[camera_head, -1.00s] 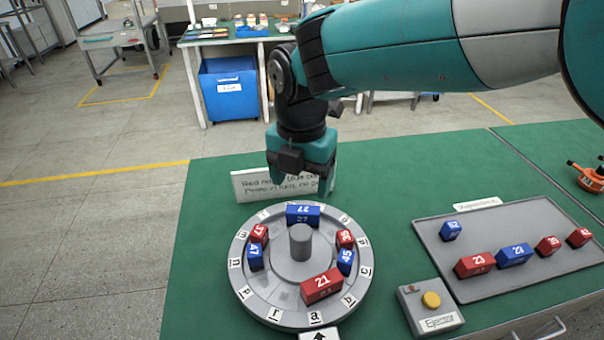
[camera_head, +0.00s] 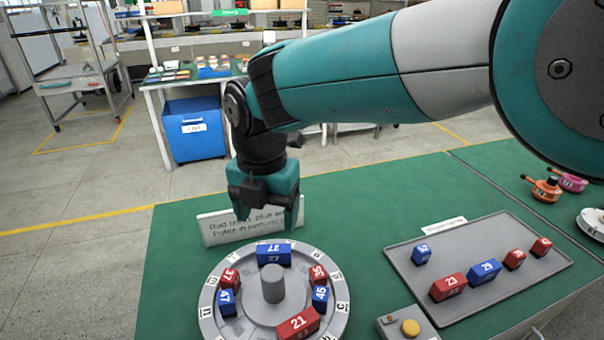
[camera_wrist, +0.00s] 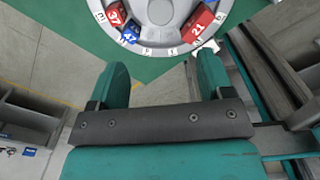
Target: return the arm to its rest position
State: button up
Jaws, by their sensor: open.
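My gripper (camera_head: 268,216) is open and empty, pointing down in front of the white sign, above the far side of the round grey hub (camera_head: 330,282). In the wrist view my gripper (camera_wrist: 166,72) shows two teal fingers wide apart, with green table and part of the hub (camera_wrist: 190,42) beyond them. The hub has a grey centre post (camera_head: 272,283) and lettered slots around its rim. Red and blue numbered blocks stand on it, among them blue 27 (camera_head: 273,254) and red 21 (camera_head: 298,323). My teal and grey arm stretches across the top from the right.
A grey tray (camera_head: 500,292) with several numbered blocks lies on the right of the green table. A box with a yellow button (camera_head: 410,327) stands before it. The white sign (camera_head: 222,230) stands behind the hub. Orange and pink parts (camera_head: 547,190) lie at the far right.

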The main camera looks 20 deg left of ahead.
jog(key=d+r+m+y, duration=0.1)
jog(key=d+r+m, duration=0.3)
jog(key=d+m, duration=0.4)
jog(key=d+r+m+y, duration=0.1)
jog(key=d+r+m, duration=0.35)
jog(key=d, duration=0.65)
jog(key=s+d+f+m+y, duration=0.1)
jog(key=s+d+m+y, duration=0.1)
jog(key=s+d+m, duration=1.1)
jog(key=m, duration=0.3)
jog(key=shift+s+f, duration=0.2)
jog(key=shift+s, duration=0.15)
jog(key=shift+m, duration=0.25)
